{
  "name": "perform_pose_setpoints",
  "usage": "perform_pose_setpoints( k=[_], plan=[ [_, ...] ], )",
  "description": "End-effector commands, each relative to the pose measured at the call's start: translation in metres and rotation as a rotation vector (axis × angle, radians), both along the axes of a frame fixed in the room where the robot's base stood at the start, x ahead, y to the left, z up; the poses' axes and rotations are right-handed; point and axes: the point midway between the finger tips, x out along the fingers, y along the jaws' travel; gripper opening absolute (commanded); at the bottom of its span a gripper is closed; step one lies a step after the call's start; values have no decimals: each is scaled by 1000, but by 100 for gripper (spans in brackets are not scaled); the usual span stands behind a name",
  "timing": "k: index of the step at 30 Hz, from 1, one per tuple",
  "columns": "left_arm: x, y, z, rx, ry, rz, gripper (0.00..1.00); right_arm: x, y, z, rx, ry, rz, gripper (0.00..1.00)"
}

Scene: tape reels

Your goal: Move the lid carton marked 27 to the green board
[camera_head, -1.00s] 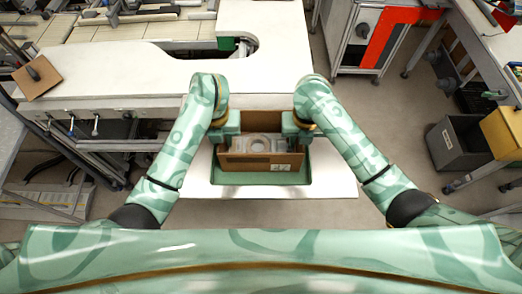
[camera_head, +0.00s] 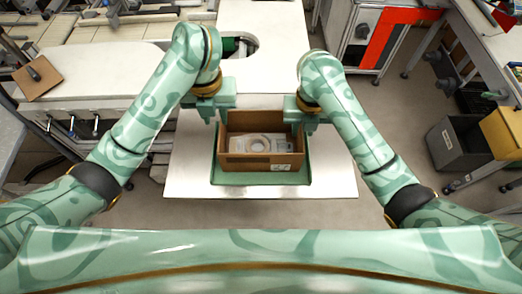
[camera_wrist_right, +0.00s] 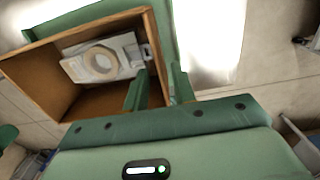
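The brown open-topped carton (camera_head: 240,163) sits on the green board (camera_head: 214,180), whose rim shows around it. A small white marking is on its front wall, too small to read. Inside lies a pale grey part with a ring, also in the right wrist view (camera_wrist_right: 104,60). My left gripper (camera_head: 215,120) is open and empty, raised just off the carton's upper left corner. My right gripper (camera_head: 304,130) is open at the carton's right wall. In the right wrist view its fingers (camera_wrist_right: 160,88) stand apart on either side of that wall, not pressed on it.
The board lies on a pale metal table (camera_head: 335,182) with free room around it. A white counter (camera_head: 270,70) adjoins at the back. A grey bin (camera_head: 455,143) and a yellow-brown box (camera_head: 503,132) stand at the right.

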Motion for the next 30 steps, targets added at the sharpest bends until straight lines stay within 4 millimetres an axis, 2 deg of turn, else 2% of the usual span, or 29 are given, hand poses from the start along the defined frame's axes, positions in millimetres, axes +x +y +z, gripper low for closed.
perform_pose_setpoints(
  k=[4,10,30],
  plan=[
    [0,0,0,0,0,0,26,0,0,31,0,-5,2,26],
    [0,0,0,0,0,0,26,0,0,51,0,-3,0,26],
    [0,0,0,0,0,0,26,-2,0,56,-1,2,-1,26]
  ],
)
